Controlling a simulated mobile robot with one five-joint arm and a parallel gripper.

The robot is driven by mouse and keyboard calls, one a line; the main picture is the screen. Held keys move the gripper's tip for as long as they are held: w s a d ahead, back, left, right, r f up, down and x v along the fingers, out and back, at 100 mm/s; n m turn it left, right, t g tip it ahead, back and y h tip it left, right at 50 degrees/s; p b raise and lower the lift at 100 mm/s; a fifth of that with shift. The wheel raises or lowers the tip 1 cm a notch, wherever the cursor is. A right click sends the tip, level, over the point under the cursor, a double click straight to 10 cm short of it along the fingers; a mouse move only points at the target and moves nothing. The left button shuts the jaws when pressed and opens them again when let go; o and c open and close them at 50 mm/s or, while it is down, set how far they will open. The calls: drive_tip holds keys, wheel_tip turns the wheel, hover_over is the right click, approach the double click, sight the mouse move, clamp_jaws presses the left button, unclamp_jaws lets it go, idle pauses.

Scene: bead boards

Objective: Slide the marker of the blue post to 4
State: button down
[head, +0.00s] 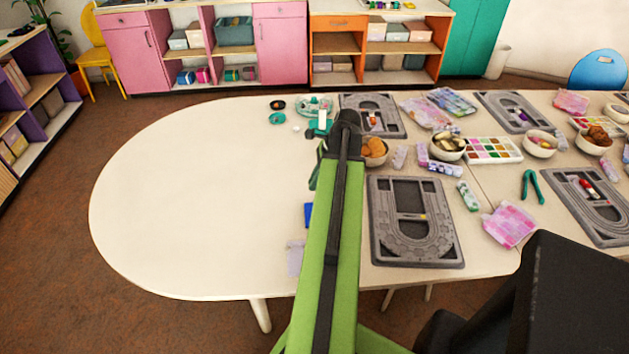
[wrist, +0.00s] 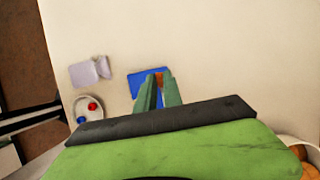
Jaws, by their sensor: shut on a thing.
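A flat blue piece (wrist: 138,83) lies under my gripper (wrist: 159,85) in the wrist view. It may be the base of the blue post; in the head view a blue patch (head: 308,214) shows just left of my arm. My gripper's green fingers are close together, with a small orange piece (wrist: 159,76) between their tips, likely the marker. A strip of blue also shows between the fingers. The post's scale and numbers cannot be read. In the head view my arm hides most of the gripper and post.
A pale lilac object (wrist: 84,74) lies left of the blue piece, with a dish (wrist: 79,103) of red and blue beads nearby. Right of my arm are a grey bead board (head: 380,240) and a bowl of orange things (head: 374,162). The table's left side (head: 200,200) is clear.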

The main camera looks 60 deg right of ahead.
drive_tip(key=shift+f, duration=0.15)
drive_tip(key=shift+f+b, duration=2.35)
drive_tip(key=shift+b, duration=0.15)
drive_tip(key=c, duration=1.4)
unclamp_jaws()
drive_tip(key=shift+r, duration=0.1)
drive_tip(key=p+v, duration=1.6)
drive_tip(key=v, duration=0.1)
drive_tip(key=shift+r, duration=0.2)
drive_tip(key=shift+w, duration=0.1)
